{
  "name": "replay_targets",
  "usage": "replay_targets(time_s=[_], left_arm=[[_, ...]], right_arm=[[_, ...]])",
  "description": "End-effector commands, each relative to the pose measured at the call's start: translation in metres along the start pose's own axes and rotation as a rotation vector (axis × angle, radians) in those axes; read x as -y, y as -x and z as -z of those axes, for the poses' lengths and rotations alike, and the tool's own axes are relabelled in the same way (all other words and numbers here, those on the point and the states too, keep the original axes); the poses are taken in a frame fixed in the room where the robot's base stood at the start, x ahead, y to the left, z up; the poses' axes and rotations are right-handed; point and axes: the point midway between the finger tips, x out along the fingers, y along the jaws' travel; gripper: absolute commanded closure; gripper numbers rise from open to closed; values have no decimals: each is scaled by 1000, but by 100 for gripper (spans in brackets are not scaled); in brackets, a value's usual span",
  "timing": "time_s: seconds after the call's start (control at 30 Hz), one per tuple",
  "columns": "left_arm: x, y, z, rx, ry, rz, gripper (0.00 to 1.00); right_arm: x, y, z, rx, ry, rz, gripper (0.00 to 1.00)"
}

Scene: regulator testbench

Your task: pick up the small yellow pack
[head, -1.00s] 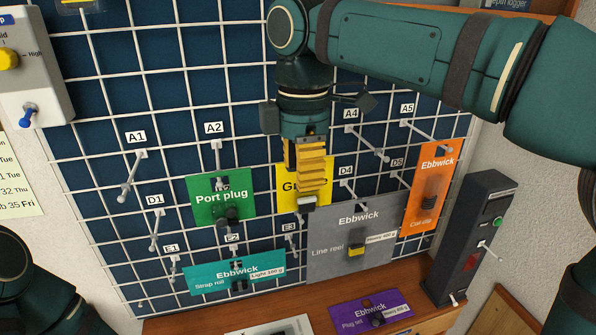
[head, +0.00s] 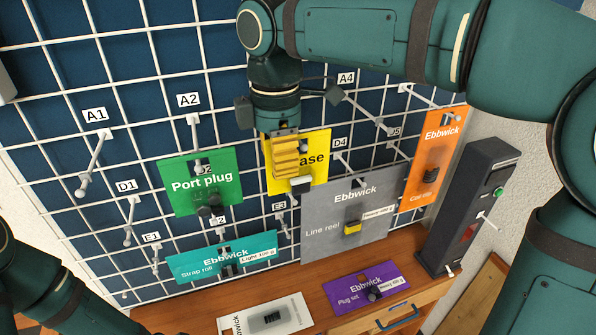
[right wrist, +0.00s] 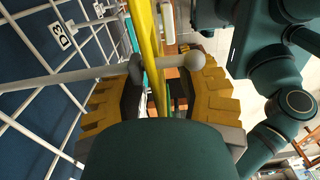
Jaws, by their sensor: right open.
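The small yellow pack (head: 318,158) hangs on the wire grid in the head view, its print partly hidden behind my right gripper (head: 290,178). In the right wrist view the yellow pack (right wrist: 146,32) shows edge-on as a thin upright strip. It stands between the two yellow-padded fingers of my right gripper (right wrist: 160,92), which are open with gaps beside the strip. A grey peg with a round white end (right wrist: 194,59) crosses between the fingers there. Contact with the pack cannot be made out. Only part of my left arm shows, at the lower left of the head view.
A green pack (head: 200,182) hangs left of the yellow one, a large grey pack (head: 330,215) below right, an orange pack (head: 432,150) farther right and a teal pack (head: 222,257) below. Bare pegs jut out around them. Purple (head: 345,290) and white (head: 265,317) packs lie on the wooden shelf.

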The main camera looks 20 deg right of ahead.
Motion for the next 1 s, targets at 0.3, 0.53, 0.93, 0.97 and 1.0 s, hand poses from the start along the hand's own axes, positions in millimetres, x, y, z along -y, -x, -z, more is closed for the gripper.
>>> replay_targets(time_s=[0.3, 0.53, 0.93, 0.97, 1.0], left_arm=[[0, -2, 0, 0, 0, 0, 74], [0, -2, 0, 0, -1, 0, 74], [0, -2, 0, -1, -1, 0, 74], [0, -2, 0, -1, -1, 0, 74], [0, -1, 0, -1, -1, 0, 74]], right_arm=[[0, -8, 0, 0, 0, -1, 62], [0, -8, 0, 0, 0, 0, 100], [0, -8, 0, 0, 0, 1, 100], [0, -8, 0, 0, 0, 1, 100], [0, -7, 0, 0, 0, 1, 100]])
